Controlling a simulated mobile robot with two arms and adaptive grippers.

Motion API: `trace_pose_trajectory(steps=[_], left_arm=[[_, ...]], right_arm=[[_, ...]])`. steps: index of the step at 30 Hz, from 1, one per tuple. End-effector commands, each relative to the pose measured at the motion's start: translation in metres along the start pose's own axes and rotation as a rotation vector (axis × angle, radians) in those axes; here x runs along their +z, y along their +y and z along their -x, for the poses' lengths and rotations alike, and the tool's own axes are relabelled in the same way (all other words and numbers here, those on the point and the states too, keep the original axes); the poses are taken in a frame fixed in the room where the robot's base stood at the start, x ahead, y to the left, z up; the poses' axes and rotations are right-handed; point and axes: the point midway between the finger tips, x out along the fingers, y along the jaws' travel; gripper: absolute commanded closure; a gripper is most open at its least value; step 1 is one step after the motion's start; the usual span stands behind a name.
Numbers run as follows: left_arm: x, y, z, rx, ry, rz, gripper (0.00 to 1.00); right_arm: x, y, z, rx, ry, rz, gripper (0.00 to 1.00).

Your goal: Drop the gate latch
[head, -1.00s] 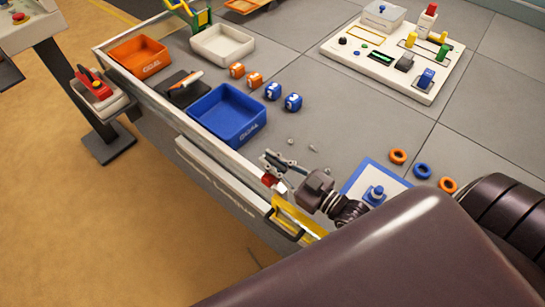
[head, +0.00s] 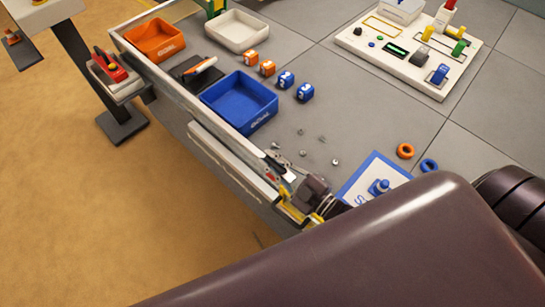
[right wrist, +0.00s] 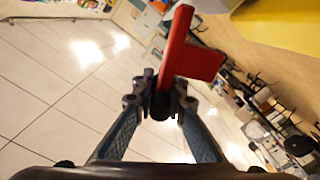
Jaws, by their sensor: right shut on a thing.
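The red gate latch (right wrist: 192,55) is a small angular piece in the jaws of my right gripper (right wrist: 160,100) in the right wrist view. The two fingers are closed around its lower end. In the head view my right gripper (head: 284,164) is at the field's front rail, right of the blue bin. Only a speck of red shows beside it there. Yellow gate parts (head: 290,211) show just below the gripper, partly hidden by my arm. I cannot tell from the head view how far the latch is turned. My left gripper is not in view.
A blue bin (head: 266,122), an orange bin (head: 150,52) and a white bin (head: 241,42) stand on the grey field. Several small metal bits lie close to the gripper. A blue-bordered plate (head: 350,190) with a blue peg is to its right. My arm covers the lower right.

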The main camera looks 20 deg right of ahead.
Motion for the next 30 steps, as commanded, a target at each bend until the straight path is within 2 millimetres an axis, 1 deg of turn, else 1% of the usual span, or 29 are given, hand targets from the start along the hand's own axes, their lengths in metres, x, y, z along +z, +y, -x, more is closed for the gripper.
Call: trace_pose_trajectory(steps=[11, 12, 16, 25, 28, 30], left_arm=[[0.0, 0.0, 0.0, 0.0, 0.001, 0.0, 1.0], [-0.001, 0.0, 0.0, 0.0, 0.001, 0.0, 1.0], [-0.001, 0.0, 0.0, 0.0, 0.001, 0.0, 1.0], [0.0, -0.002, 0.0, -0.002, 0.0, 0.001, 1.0], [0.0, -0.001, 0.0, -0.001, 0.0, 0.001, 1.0], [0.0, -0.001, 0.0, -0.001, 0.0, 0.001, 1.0]], right_arm=[[0.0, -0.001, 0.0, 0.0, 0.0, 0.002, 1.0], [0.0, -0.001, 0.0, 0.0, 0.0, 0.002, 0.84], [0.0, -0.001, 0.0, 0.0, 0.0, 0.002, 0.7], [0.0, -0.001, 0.002, -0.001, 0.0, 0.002, 0.7], [0.001, -0.001, 0.01, -0.001, -0.002, 0.002, 0.7], [0.001, -0.001, 0.02, -0.002, -0.002, 0.001, 0.7]])
